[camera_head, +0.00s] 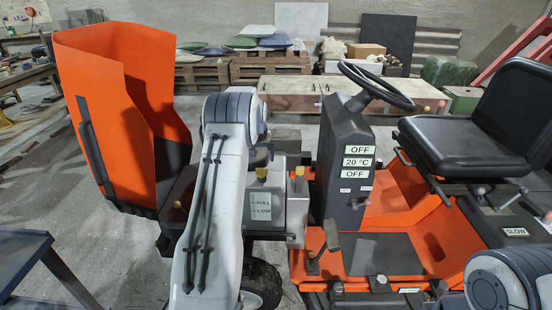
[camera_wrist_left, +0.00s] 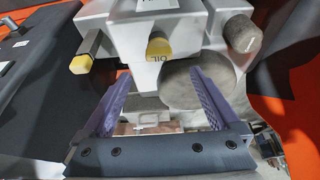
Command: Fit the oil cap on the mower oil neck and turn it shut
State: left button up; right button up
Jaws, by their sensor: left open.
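The grey mower engine (camera_head: 297,215) carries a FULL/LOW label (camera_head: 261,206). I cannot tell which is the loose oil cap, and no bare neck shows clearly. My left gripper (camera_wrist_left: 155,88) is open and empty, its purple fingers spread below the OIL piece and apart from it. In the head view the left gripper (camera_head: 262,153) is mostly hidden by its own arm. My right gripper is out of view.
The steering column (camera_head: 343,150) and wheel (camera_head: 377,88) stand right of the engine. The black seat (camera_head: 465,125) is farther right. A tall orange hopper (camera_head: 125,100) stands left. A grey cylinder (camera_wrist_left: 242,33) sits close to the right finger.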

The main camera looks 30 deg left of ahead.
aim_at(261, 169)
pick_arm(q)
jog(key=x, duration=0.9)
jog(key=shift+f, duration=0.35)
grip_shut()
jog(key=shift+m+h, duration=0.3)
jog(key=shift+m, duration=0.6)
jog(key=m+h+b, duration=0.1)
jog(key=m, duration=0.2)
jog(key=shift+f+t, duration=0.1)
jog(key=shift+t, duration=0.2)
jog(key=shift+m+h+b, duration=0.3)
jog(key=shift+m+h, duration=0.1)
jog(key=shift+m, duration=0.3)
